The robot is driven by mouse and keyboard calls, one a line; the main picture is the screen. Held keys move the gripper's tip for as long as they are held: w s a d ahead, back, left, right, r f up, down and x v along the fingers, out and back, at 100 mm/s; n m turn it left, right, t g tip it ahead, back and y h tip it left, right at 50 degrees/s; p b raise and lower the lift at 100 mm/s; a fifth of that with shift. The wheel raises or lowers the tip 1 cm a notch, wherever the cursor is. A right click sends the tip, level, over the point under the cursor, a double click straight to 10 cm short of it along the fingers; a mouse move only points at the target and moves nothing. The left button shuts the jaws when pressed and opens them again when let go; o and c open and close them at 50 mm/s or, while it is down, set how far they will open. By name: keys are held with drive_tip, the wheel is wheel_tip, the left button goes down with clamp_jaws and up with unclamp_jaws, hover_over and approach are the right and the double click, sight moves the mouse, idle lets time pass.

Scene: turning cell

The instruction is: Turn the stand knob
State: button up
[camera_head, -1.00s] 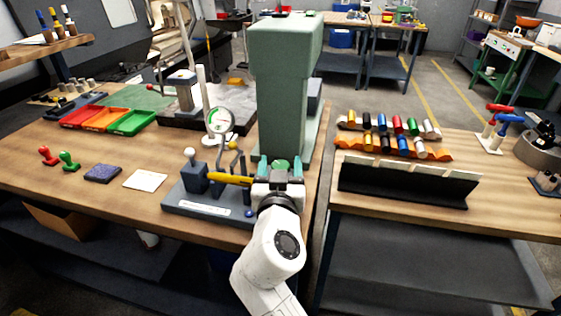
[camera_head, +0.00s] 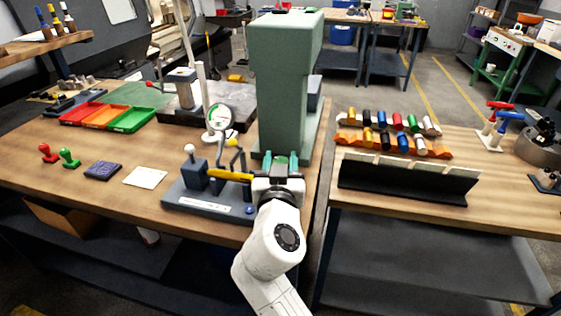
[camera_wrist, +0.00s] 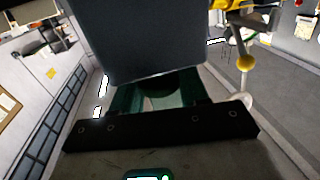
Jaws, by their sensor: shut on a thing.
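The stand is a tall green column (camera_head: 280,95) at the right end of the workbench. A round green knob (camera_head: 281,160) is low on its front, and my gripper (camera_head: 281,168) reaches it from the front. The teal fingers are shut on the knob, one on each side. In the wrist view, the dark green knob (camera_wrist: 162,88) shows between the two fingers of my gripper (camera_wrist: 160,97), partly hidden. A large dark grey surface (camera_wrist: 145,40) fills the upper middle of that view.
Left of my gripper is a blue-grey fixture (camera_head: 207,204) with a yellow handle (camera_head: 229,176), close to the wrist. A dial gauge (camera_head: 219,116) stands behind it. Red, orange and green trays (camera_head: 131,120) lie far left. A separate bench (camera_head: 500,205) with coloured cylinders stands right.

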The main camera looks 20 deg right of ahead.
drive_tip(key=shift+f+b, duration=0.1)
drive_tip(key=shift+b, duration=0.3)
